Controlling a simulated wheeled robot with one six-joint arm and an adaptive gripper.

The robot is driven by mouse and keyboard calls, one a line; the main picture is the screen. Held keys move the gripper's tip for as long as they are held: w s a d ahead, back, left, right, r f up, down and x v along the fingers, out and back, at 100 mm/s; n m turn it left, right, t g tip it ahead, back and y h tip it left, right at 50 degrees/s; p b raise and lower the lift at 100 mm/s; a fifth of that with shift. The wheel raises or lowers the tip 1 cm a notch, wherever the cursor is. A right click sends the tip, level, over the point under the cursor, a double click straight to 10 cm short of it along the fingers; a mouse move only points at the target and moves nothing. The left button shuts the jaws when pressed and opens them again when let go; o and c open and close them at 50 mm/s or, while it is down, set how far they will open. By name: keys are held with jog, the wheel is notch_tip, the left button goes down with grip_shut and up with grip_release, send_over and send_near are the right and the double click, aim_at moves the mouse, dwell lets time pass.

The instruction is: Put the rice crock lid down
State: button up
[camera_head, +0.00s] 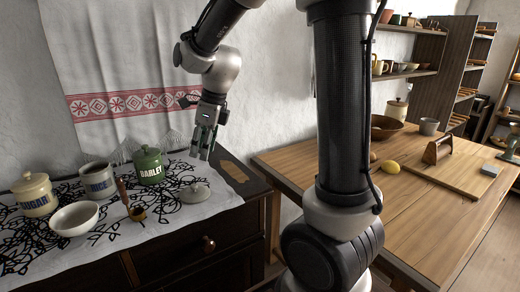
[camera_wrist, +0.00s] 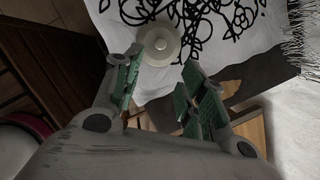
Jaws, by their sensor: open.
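The rice crock (camera_head: 97,181), pale with dark lettering, stands without a lid on the embroidered cloth at the left in the head view. A pale round lid with a knob (camera_head: 194,193) lies knob up on the cloth near the dresser's right side. The lid also shows in the wrist view (camera_wrist: 160,46), beyond and between the fingertips. My gripper (camera_head: 201,153) is above the cloth, up and slightly right of the lid, and apart from it. Its green-padded fingers are open and empty in the wrist view (camera_wrist: 161,63).
A lidded sugar crock (camera_head: 35,195), a green barley crock (camera_head: 149,166), a white bowl (camera_head: 74,218) and a wooden scoop (camera_head: 137,213) share the cloth. The cloth around the lid is mostly clear. A wooden table (camera_head: 420,235) stands right.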

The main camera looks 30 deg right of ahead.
jog(key=s+d+r+n+h, duration=0.1)
jog(key=s+d+r+n, duration=0.1)
jog(key=s+n, duration=0.5)
jog(key=s+d+r+n+t, duration=0.1)
jog(key=s+d+r+n, duration=0.1)
jog(key=s+d+n, duration=0.3)
jog(key=s+d+r+n+t+h, duration=0.1)
jog(key=s+d+n, duration=0.3)
jog(key=s+n, duration=0.7)
jog(key=r+n, duration=0.1)
jog(key=n, duration=0.1)
jog(key=shift+s+d+n+h, duration=0.25)
jog(key=shift+n+h, duration=0.05)
jog(key=shift+n, duration=0.1)
